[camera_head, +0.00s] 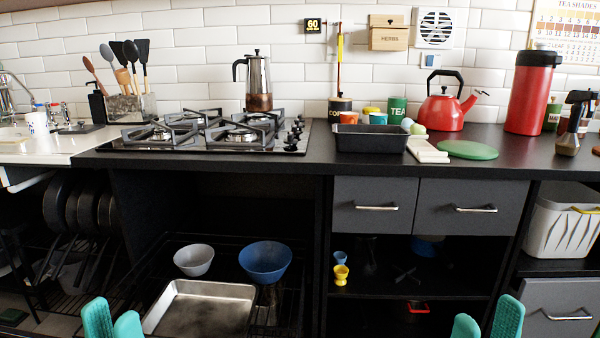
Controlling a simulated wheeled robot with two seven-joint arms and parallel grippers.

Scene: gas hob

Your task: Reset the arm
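My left gripper (113,316) shows at the bottom left of the head view, only as two teal fingertips. No object shows between either pair of fingertips. The rest of both grippers and both arms is below the picture. Both grippers are in front of the counter unit and appear apart from it.
A gas hob (215,135) with a moka pot (258,80) sits on the black counter. A black tray (371,138), red kettle (443,107) and red flask (530,92) stand right. Drawers (374,190) are shut. The open shelf below holds a metal pan (200,308) and blue bowl (265,260).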

